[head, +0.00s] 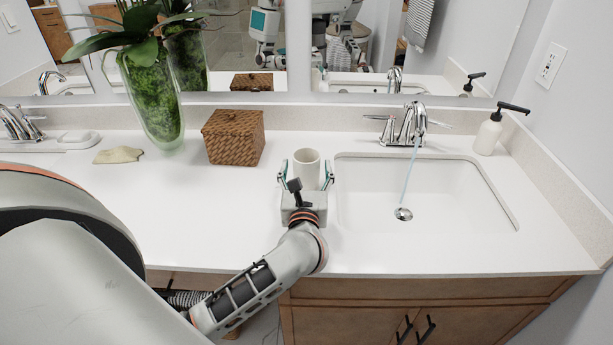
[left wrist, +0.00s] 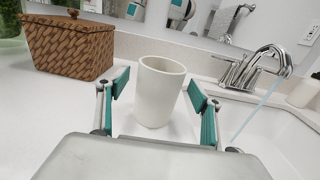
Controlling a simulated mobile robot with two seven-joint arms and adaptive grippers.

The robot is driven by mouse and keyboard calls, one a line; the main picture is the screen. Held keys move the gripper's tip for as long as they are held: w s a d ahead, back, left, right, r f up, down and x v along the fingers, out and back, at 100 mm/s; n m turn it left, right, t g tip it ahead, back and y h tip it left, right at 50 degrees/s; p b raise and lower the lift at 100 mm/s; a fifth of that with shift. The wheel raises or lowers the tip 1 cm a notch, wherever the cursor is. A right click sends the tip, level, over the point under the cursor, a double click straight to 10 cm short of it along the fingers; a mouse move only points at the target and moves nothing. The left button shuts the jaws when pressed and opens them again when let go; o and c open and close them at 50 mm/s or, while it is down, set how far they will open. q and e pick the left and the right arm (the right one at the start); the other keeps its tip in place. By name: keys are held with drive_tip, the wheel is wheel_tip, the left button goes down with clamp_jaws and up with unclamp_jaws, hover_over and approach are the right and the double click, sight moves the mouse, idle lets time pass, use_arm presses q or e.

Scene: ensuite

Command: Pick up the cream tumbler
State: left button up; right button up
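The cream tumbler (head: 307,168) stands upright on the white counter, just left of the sink, in the head view. It also shows in the middle of the left wrist view (left wrist: 159,92). My left gripper (head: 305,176) is open around the tumbler, one finger on each side. In the left wrist view the teal finger pads of the gripper (left wrist: 159,100) show gaps to the tumbler on both sides. My right gripper is not in view.
A woven brown basket (head: 233,137) and a glass vase (head: 152,95) with a plant stand at the back left. The sink (head: 440,195) is right of the tumbler, with water running from its faucet (head: 408,125). A soap dispenser (head: 488,134) stands at the back right.

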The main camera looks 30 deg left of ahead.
use_arm(q)
drive_tip(key=c, duration=1.2)
drive_tip(key=shift+c, duration=0.4)
drive_tip(key=shift+r, duration=0.1)
